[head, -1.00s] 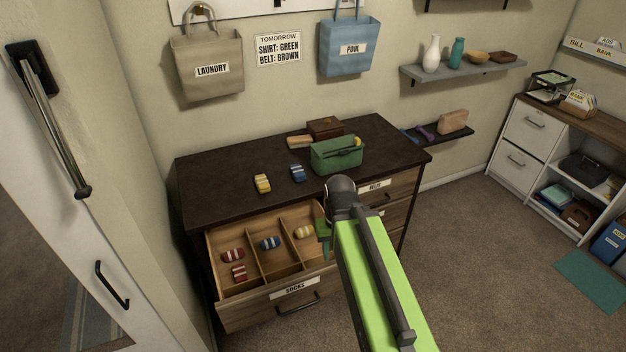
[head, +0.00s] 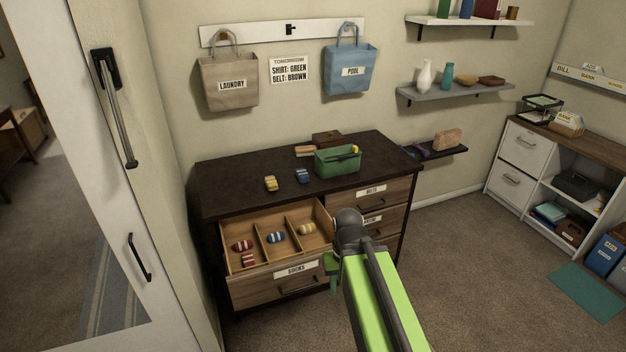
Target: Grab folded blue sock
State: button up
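A blue striped sock (head: 303,176), folded flat, lies on the dark dresser top (head: 235,188), right of a yellow striped folded sock (head: 271,183). Another blue striped sock (head: 276,238), bundled, lies in the middle compartment of the open sock drawer (head: 232,265). My gripper (head: 332,272) shows only in part, as a green piece beside my arm near the drawer's right front corner. It is apart from both blue socks. My arm hides the rest of it, so its opening cannot be seen.
The drawer also holds red socks (head: 243,246) at left and a yellow-white sock (head: 306,229) at right. A green caddy (head: 335,163) stands behind the folded blue sock. The open drawer juts out in front of the dresser. Carpet (head: 450,270) at right is clear.

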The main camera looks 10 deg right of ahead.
aim_at(301, 174)
jog(key=u, duration=0.15)
jog(key=i, duration=0.9)
jog(key=z, duration=3.05)
jog(key=i, duration=0.15)
jog(key=u, duration=1.05)
jog(key=i, duration=1.4)
jog(key=u, duration=2.9)
